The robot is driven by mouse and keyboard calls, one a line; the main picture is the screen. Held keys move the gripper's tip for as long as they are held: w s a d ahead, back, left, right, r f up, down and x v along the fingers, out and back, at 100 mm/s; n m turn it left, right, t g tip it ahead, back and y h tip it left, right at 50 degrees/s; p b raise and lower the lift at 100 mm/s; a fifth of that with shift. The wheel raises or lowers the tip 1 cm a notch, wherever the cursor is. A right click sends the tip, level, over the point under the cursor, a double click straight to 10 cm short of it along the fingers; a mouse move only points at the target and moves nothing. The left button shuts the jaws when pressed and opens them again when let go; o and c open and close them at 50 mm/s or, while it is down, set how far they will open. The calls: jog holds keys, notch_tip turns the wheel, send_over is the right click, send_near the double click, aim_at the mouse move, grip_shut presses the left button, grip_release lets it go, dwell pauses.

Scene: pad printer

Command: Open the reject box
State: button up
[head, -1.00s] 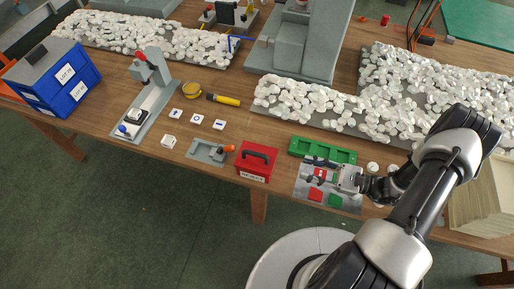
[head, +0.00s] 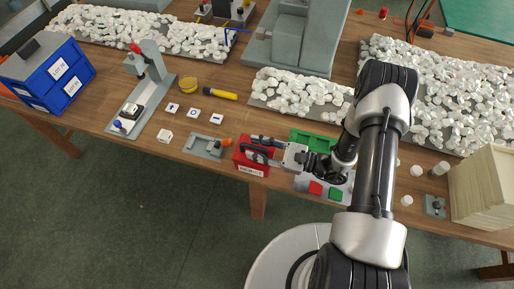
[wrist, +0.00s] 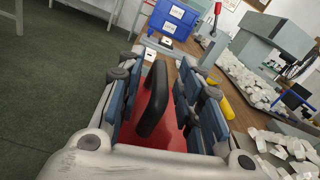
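The red reject box (head: 241,158) stands near the table's front edge, with a white label on its front and a black handle on its lid. The lid looks closed. In the wrist view the box's red top (wrist: 172,136) lies below the black arched handle (wrist: 153,98). My gripper (head: 259,148) reaches over the box from the right and hides part of its lid. In the wrist view my gripper (wrist: 155,90) is open, its fingers on either side of the handle with a gap on each side.
A grey fixture with an orange knob (head: 226,142) stands just left of the box. A green tray (head: 312,138) and a panel with red and green pads (head: 322,190) lie to the right. A blue bin (head: 62,75) is at the far left.

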jog(key=shift+a, duration=0.1)
jog(key=shift+c, duration=0.3)
grip_shut()
dwell(0.4)
